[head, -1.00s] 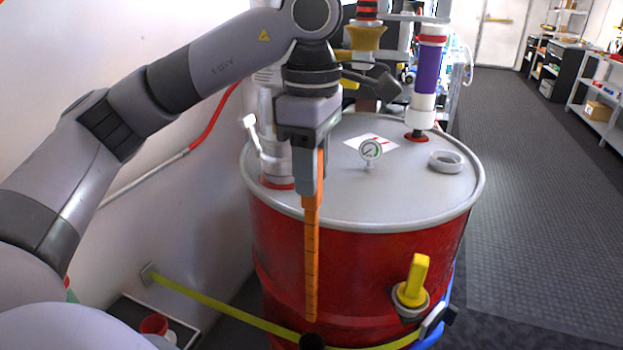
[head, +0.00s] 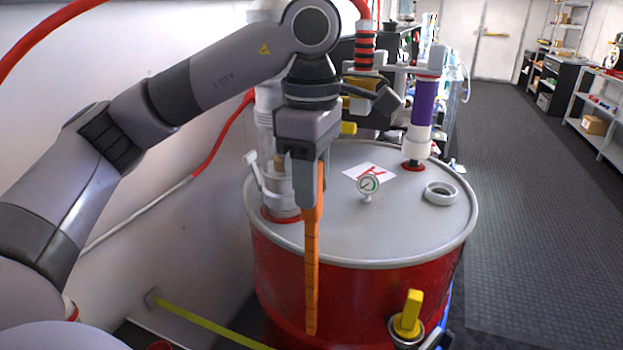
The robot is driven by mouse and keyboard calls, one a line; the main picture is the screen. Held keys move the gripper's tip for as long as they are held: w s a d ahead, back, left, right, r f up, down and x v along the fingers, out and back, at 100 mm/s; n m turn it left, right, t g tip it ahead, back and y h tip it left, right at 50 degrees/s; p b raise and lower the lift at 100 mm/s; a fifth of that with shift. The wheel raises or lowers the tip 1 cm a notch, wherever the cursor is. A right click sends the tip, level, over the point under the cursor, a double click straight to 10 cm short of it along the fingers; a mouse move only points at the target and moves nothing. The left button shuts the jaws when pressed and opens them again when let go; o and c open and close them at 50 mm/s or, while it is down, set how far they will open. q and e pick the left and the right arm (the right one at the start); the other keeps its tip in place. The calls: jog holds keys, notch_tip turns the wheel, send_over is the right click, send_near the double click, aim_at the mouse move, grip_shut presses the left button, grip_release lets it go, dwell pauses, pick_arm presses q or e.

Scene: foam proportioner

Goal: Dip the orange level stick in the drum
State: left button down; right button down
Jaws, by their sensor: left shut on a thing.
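The orange level stick (head: 312,268) hangs straight down, with dark marks along its length. My left gripper (head: 308,195) is shut on its upper end. In the head view the stick crosses the near rim and red side of the drum (head: 380,292); its lower end is in sight in front of the red wall, outside the drum. The drum's grey lid has a raised pale ring (head: 441,193) at its right, apart from the stick. Whether the ring is open inside is hard to tell. My right gripper is out of view.
On the lid stand a small gauge (head: 368,185), a purple-and-white cylinder (head: 421,108), a clear column at the left and a marked white card (head: 369,173). A yellow-handled valve (head: 409,318) juts from the drum's front. Open floor (head: 530,220) lies to the right.

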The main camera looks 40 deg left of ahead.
pick_arm(q)
notch_tip(320, 180, up, 4)
jog(key=p, duration=0.3)
jog(key=shift+r, duration=1.3)
